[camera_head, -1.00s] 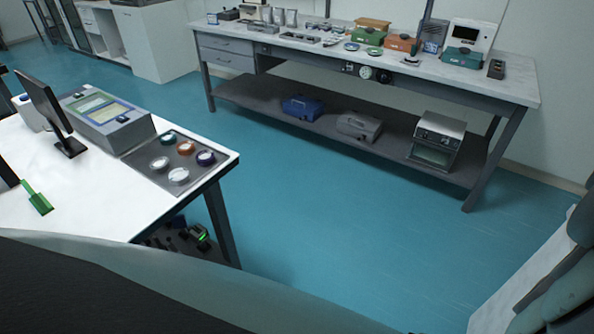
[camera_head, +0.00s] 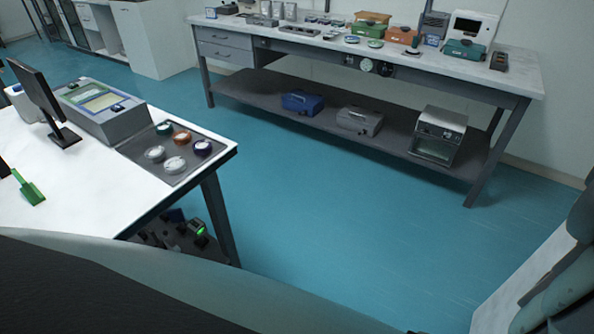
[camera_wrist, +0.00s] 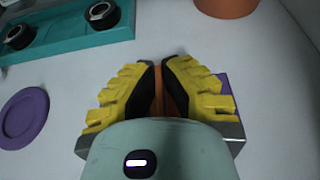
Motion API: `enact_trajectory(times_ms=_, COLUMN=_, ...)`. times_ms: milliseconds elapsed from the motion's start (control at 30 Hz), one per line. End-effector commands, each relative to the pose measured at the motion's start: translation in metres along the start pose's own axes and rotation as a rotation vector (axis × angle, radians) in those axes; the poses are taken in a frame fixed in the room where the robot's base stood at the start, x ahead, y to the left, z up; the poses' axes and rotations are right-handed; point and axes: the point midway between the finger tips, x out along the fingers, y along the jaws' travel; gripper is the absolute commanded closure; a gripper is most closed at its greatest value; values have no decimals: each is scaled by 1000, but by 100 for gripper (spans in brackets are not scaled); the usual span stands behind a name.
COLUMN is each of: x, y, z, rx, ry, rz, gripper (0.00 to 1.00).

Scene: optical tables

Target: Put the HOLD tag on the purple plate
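My gripper (camera_wrist: 166,68), with yellow ribbed fingers and black pads, points toward a pale surface in the wrist view. Its fingers are close together around a narrow orange piece (camera_wrist: 168,98), which fills the gap between the pads. No lettering shows on it, so I cannot tell whether it is the HOLD tag. A round purple plate (camera_wrist: 24,116) lies flat to the left, apart from the fingers. Another purple thing (camera_wrist: 222,82) shows partly behind the right finger; most of it is hidden. My gripper is outside the head view.
In the wrist view, a teal holder (camera_wrist: 70,38) with black round parts stands upper left, and an orange round object (camera_wrist: 226,6) at the top. The head view shows a white table (camera_head: 75,195), a far bench (camera_head: 225,28) with several items, and clear blue floor between.

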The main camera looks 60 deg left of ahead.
Motion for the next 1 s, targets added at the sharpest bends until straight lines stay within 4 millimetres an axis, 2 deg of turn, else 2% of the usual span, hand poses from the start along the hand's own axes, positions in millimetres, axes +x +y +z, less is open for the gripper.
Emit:
enact_trajectory(times_ms=33, x=-1, y=2, z=0, rx=-1, ry=0, rz=5, gripper=90)
enact_trajectory(times_ms=267, x=-1, y=3, z=0, rx=-2, ry=0, rz=7, gripper=66)
enact_trajectory(times_ms=667, x=-6, y=3, z=4, rx=-4, ry=-1, rz=8, gripper=66)
enact_trajectory(times_ms=1000, x=-41, y=4, z=4, rx=-4, ry=-2, rz=10, gripper=66)
